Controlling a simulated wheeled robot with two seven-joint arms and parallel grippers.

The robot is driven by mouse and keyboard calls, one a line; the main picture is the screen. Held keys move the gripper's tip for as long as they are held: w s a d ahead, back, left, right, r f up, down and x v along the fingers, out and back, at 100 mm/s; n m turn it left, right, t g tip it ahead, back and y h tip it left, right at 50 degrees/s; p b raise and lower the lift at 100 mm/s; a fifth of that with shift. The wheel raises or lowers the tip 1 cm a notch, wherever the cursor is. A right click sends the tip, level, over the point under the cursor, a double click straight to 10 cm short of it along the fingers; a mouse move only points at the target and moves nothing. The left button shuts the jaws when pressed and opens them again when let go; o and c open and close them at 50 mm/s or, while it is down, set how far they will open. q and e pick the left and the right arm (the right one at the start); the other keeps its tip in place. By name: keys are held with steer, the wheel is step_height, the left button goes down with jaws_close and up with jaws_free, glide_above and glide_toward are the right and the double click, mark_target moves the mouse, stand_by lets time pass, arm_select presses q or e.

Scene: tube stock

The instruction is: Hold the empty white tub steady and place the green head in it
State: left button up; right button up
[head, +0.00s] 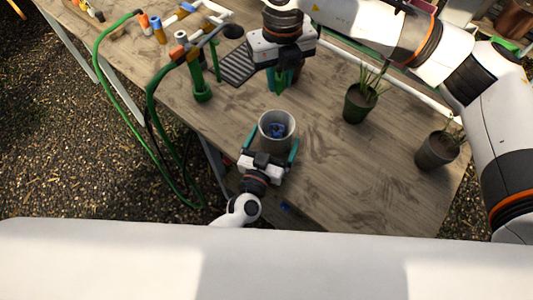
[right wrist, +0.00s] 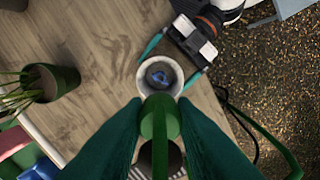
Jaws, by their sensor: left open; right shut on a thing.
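The white tub (head: 289,138) stands near the table's front edge, and it also shows in the right wrist view (right wrist: 143,80). It is not empty: a blue piece (head: 277,130) lies inside, also visible from the right wrist (right wrist: 160,76). My left gripper (head: 271,140) is open at the tub's near side, with one finger on either side; I cannot tell if they touch it. My right gripper (right wrist: 160,128) is shut on the green head (right wrist: 160,112), behind the tub in the head view (head: 279,82).
A green plant pot (head: 357,106) and a dark plant pot (head: 436,150) stand to the right. A pipe stand with a green base (head: 202,93) and a green hose (head: 97,48) are at the left. A dark slatted mat (head: 238,66) lies behind.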

arm_select(q)
steer(key=shift+w+d, duration=0.2)
steer(key=shift+w, duration=0.5)
steer(key=shift+c, duration=0.6)
steer(key=c, duration=1)
steer(key=shift+o, duration=0.2)
arm_select(e)
steer(key=shift+f, duration=5.3)
steer(key=o, duration=1)
steer(key=shift+f, duration=0.15)
step_height(320, 180, up, 12)
steer(key=shift+r, duration=0.1)
